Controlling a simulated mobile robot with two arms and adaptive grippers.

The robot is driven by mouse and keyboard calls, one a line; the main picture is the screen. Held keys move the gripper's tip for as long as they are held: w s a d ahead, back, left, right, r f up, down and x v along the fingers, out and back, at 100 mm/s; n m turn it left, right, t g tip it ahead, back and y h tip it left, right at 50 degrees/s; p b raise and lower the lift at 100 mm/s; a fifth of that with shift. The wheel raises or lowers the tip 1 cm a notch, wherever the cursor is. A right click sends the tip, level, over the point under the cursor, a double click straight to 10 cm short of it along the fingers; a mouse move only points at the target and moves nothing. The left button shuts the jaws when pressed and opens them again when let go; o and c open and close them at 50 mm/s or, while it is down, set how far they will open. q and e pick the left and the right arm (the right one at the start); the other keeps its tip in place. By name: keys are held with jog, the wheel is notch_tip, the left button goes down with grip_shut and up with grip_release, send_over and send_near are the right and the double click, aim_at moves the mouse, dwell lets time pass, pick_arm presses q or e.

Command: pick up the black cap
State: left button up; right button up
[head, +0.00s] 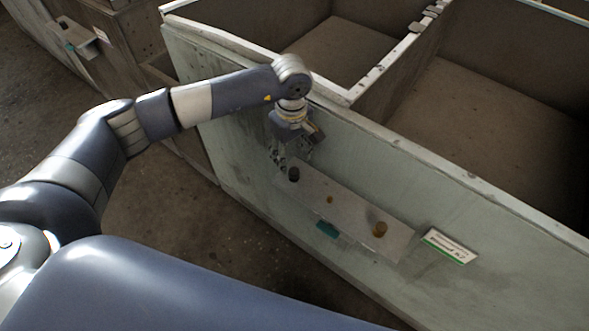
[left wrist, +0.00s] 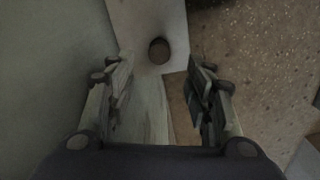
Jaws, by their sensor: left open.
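The black cap (head: 294,174) is a small dark cylinder standing upright near the left end of a narrow pale shelf (head: 352,213) on the side of the grey housing. In the left wrist view the cap (left wrist: 159,50) shows from above as a dark round top, with the bare shelf around it. My left gripper (head: 284,160) is just above and beside the cap, pointing down. In the left wrist view its two fingers (left wrist: 160,75) are spread apart with nothing between them, and the cap lies just beyond the fingertips. My right gripper is in neither view.
A small orange piece (head: 330,199) and a larger brown-orange piece (head: 380,229) stand farther right on the shelf. A teal part (head: 327,230) shows at its front edge. A white label (head: 449,246) is right of it. The housing wall (head: 440,190) rises close behind.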

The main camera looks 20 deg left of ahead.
aim_at(294, 170)
pick_arm(q)
jog(key=f, duration=0.2)
jog(key=f+p, duration=0.1)
jog(key=f, duration=0.2)
jog(key=shift+s+d+f+p, duration=0.2)
jog(key=shift+d+f+p, duration=0.15)
jog(key=shift+f+p, duration=0.05)
jog(key=shift+f, duration=0.35)
jog(key=shift+c, duration=0.6)
jog(key=c, duration=0.9)
